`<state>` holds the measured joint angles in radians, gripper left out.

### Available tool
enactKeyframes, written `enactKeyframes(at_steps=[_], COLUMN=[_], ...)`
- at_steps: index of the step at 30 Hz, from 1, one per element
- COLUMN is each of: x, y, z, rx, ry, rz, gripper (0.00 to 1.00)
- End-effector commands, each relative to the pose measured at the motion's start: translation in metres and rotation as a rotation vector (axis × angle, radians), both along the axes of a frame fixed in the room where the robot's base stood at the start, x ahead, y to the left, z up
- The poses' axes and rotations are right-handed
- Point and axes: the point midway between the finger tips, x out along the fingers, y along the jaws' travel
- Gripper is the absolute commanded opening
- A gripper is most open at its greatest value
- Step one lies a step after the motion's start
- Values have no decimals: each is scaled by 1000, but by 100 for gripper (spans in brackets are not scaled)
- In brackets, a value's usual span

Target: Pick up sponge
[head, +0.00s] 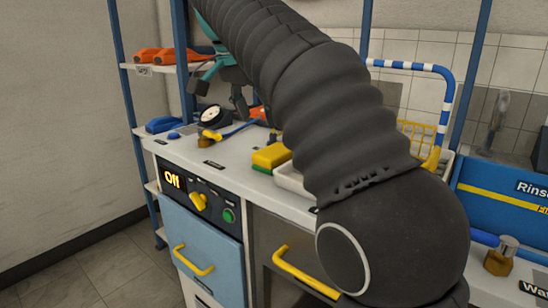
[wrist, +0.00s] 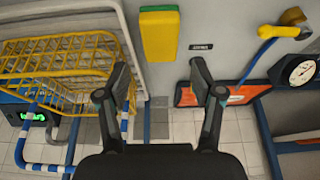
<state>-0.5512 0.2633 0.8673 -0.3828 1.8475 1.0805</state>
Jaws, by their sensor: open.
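The sponge (head: 271,157) is a yellow block with a green underside. It lies on the grey bench top, beside a white tray. In the wrist view the sponge (wrist: 159,35) shows at the top centre, beyond the fingertips and roughly in line with the gap between them. My gripper (wrist: 160,75) is open, with its two dark fingers apart and nothing between them. In the head view my gripper (head: 222,95) hangs above the back of the bench, apart from the sponge, partly hidden behind my own dark arm.
A white tray (head: 292,180) adjoins the sponge. A yellow wire rack (wrist: 60,60) shows at left in the wrist view. A round gauge (head: 213,117) and yellow-handled valve (head: 207,139) stand left of the sponge. A control panel reads "Off" (head: 172,177). Some bench between valve and sponge is clear.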

Motion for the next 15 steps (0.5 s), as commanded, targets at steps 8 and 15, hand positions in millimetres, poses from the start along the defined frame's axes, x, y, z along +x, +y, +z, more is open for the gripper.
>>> enactKeyframes(at_steps=[8,15], x=[14,18], y=[-12,-14], z=[-46,-58], rx=[0,0], ry=[1,1], rz=[0,3], gripper=[67,67])
